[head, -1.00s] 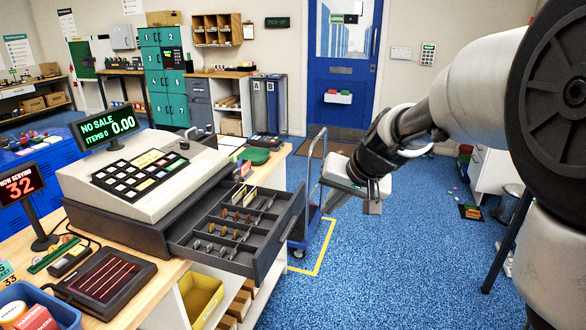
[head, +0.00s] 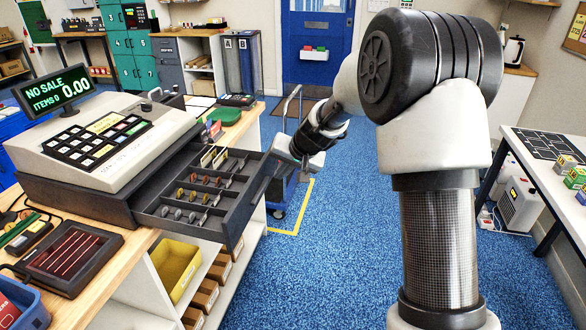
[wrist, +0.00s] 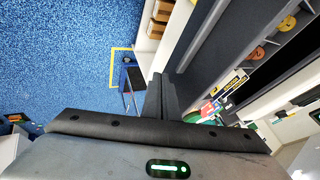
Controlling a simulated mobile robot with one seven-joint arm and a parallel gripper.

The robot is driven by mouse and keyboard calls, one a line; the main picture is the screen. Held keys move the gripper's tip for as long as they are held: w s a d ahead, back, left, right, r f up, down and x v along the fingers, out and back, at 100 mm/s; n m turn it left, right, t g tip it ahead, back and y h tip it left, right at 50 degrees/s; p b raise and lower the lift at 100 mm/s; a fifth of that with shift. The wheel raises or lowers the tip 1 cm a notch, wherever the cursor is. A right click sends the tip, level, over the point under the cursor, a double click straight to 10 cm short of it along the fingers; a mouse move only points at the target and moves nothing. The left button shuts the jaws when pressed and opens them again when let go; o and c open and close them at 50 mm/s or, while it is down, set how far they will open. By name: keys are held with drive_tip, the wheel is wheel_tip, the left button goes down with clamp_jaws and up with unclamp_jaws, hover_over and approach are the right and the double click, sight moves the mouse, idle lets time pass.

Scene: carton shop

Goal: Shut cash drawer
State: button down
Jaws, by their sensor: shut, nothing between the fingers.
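The cash drawer (head: 236,212) stands pulled out from under the cream register (head: 75,178), its compartments holding coins and upright notes. The register's display reads NO SALE 0.00. My gripper (head: 268,180) is shut and empty at the far right end of the drawer's front panel. In the wrist view my shut gripper fingers (wrist: 160,97) point alongside the dark drawer front (wrist: 215,45), with coins behind it. I cannot tell whether the fingers touch the panel.
The wooden counter (head: 140,242) carries a card-like dark pad (head: 70,258) and a blue bin (head: 25,305). Below the drawer are a yellow bin (head: 175,268) and cartons. A blue trolley (head: 279,200) stands behind my gripper.

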drive_tip(key=shift+w+a, duration=0.3)
drive_tip(key=shift+a, duration=0.4)
drive_tip(key=shift+a, duration=0.1)
